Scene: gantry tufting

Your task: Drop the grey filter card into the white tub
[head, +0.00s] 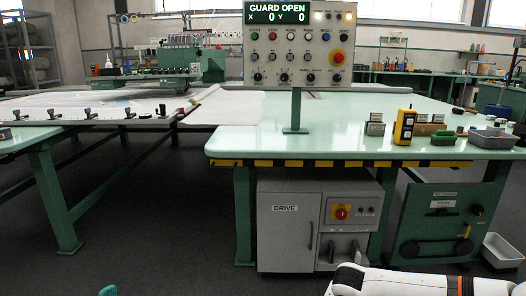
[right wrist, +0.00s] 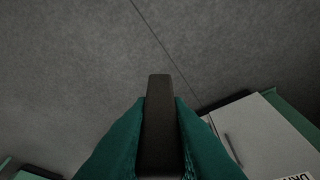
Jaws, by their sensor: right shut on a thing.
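My right gripper (right wrist: 160,130) is shut on a dark grey, flat, narrow piece (right wrist: 159,125), which appears to be the grey filter card. It stands between the two teal fingers in the right wrist view, with grey floor beyond it. The right gripper is out of the head view; only my white arm shows at the lower right.
The grey drive cabinet (head: 290,239) stands under the pale green table (head: 350,115); its corner shows in the right wrist view (right wrist: 262,140). A grey tray (head: 492,139) is on the table. Dark floor (head: 165,240) is clear.

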